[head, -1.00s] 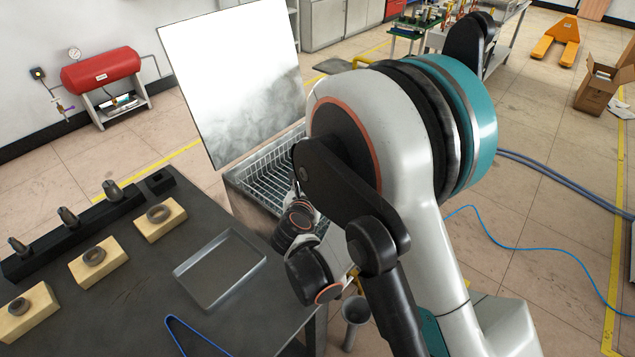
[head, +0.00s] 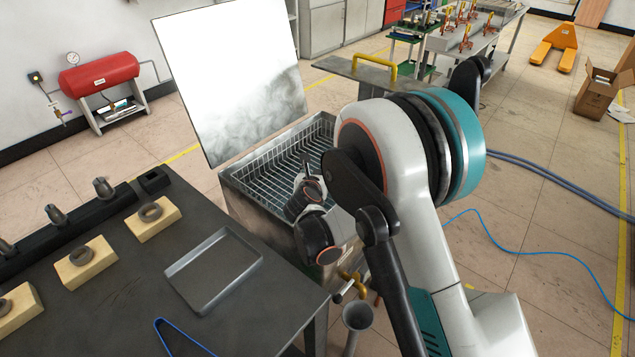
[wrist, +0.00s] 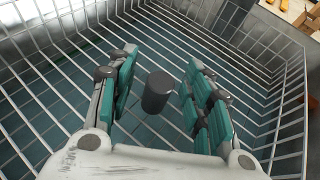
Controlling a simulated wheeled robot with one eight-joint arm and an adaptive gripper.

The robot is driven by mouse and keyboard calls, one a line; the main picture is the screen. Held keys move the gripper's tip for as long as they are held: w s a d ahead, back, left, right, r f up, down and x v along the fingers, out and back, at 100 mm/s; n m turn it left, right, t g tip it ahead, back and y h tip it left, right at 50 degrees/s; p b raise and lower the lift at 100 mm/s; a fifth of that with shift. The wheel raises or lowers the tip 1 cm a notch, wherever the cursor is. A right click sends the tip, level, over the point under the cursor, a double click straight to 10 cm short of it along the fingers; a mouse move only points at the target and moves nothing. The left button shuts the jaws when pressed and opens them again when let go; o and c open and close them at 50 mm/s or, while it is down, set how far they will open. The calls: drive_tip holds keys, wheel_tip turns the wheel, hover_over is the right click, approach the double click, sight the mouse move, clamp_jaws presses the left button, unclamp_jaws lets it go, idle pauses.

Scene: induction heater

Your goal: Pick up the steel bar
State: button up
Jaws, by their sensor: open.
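The steel bar (wrist: 157,92) shows in the wrist view as a short dark grey cylinder in the wire basket (wrist: 62,101). My gripper (wrist: 160,80) is open, with one teal-padded finger on each side of the bar. I see a gap between the bar and each finger, so neither appears to touch it. In the head view my arm reaches down to the wire basket (head: 262,168), which sits in a metal tank. The arm hides the gripper's fingertips and the bar there.
The tank's lid (head: 235,75) stands up behind the basket. A dark table to the left holds a shallow metal tray (head: 214,270), wooden blocks with rings (head: 152,220) and a black rack with tool holders (head: 70,228). The basket's wire walls surround my gripper.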

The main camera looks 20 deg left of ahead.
drive_tip(key=shift+w, duration=0.1)
clamp_jaws()
